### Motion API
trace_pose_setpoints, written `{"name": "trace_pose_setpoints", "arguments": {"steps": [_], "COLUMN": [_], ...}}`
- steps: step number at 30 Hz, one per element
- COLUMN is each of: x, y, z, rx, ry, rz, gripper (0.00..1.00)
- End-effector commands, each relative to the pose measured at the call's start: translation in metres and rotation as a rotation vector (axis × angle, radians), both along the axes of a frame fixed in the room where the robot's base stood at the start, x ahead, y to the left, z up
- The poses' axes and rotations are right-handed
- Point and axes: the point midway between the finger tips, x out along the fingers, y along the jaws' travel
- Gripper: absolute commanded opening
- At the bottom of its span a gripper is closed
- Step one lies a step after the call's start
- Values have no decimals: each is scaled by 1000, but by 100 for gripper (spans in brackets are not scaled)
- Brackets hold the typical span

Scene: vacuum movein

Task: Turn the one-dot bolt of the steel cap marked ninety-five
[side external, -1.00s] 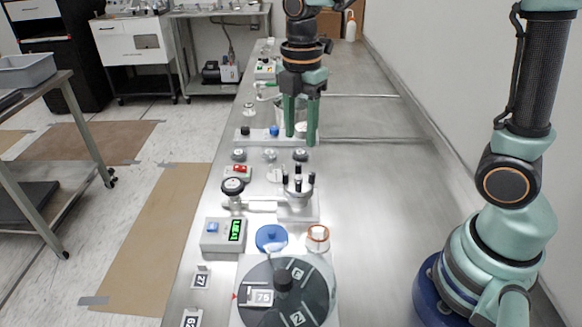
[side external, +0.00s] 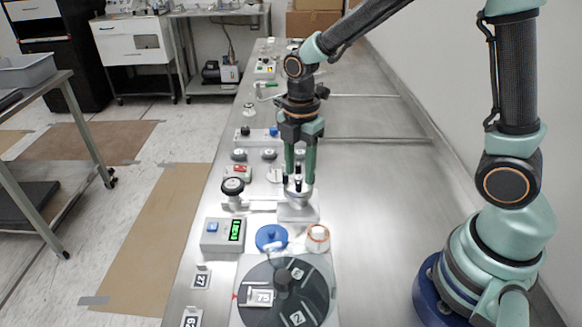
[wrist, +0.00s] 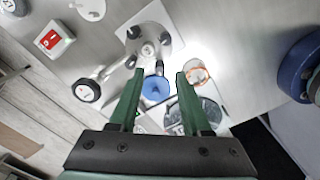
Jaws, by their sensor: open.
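My gripper (side external: 299,180) points down over the steel cap (side external: 299,212), which sits on a plate with a pipe running left to a black handwheel. My fingers hide much of the cap in the side view. In the wrist view my gripper (wrist: 159,78) is open with nothing between its fingers, and the cap (wrist: 150,48) lies just beyond the tips. Several black bolts stand around the cap; one bolt (wrist: 159,68) shows close to the gap between the fingertips. The dots on the bolts and any number ninety-five are too small to read.
A blue lid (side external: 271,237) and an orange-rimmed jar (side external: 317,239) stand in front of the cap. A grey box with a green display (side external: 223,235) is to the left. A dark turntable (side external: 285,292) is nearest. The bench (side external: 385,220) on the right is clear.

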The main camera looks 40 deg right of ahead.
Motion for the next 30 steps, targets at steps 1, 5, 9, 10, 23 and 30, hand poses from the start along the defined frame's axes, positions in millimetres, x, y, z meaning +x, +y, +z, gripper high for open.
{"name": "trace_pose_setpoints", "arguments": {"steps": [1,5,9,10,23,30], "x": [-1,0,0,0,0,0], "y": [0,0,0,0,0,0], "z": [-8,-21,-27,-27,-28,-27], "rx": [0,0,0,0,0,0], "ry": [3,2,0,0,-1,-1], "rz": [0,0,0,0,0,-65], "gripper": [48,48,48,48,0,0]}}
